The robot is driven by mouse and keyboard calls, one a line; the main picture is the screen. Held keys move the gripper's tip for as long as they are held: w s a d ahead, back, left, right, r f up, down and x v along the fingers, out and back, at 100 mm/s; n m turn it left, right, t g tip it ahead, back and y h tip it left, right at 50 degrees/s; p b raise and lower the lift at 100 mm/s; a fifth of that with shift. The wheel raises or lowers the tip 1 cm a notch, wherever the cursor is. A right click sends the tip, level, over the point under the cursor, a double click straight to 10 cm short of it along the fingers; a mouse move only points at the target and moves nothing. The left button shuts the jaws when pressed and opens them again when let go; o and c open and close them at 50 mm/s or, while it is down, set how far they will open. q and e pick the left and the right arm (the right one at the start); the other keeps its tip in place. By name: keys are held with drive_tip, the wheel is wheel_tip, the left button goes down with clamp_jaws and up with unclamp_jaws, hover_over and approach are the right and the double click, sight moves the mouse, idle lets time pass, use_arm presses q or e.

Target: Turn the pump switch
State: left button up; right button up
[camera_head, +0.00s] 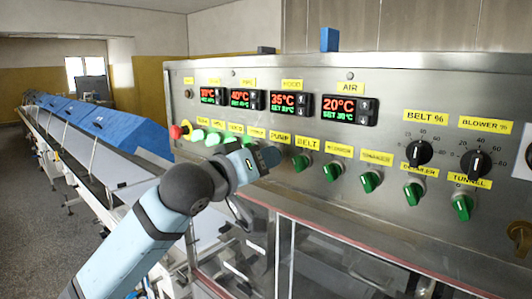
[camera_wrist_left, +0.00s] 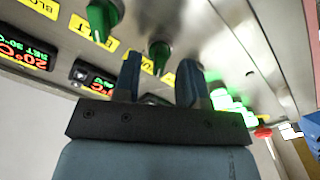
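The pump switch is a green knob (camera_wrist_left: 160,57) on the metal control panel, seen in the left wrist view between my left fingertips. The PUMP label (camera_head: 280,138) shows in the head view, but the knob below it is hidden behind my left gripper (camera_head: 268,157). In the left wrist view my left gripper (camera_wrist_left: 158,72) is open, its two dark fingers apart on either side of the knob. I cannot tell whether they touch it. The right gripper is not in view.
The belt switch (camera_head: 302,162) is close beside, with several similar green knobs further right. Lit green buttons (camera_head: 213,138) and a red emergency button (camera_head: 179,131) lie left. Temperature displays (camera_head: 290,103) sit above. Clear guard panels (camera_head: 330,262) are below.

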use_arm(q)
drive_tip(key=shift+w+d, duration=0.4)
drive_tip(key=shift+w, duration=0.05)
clamp_jaws()
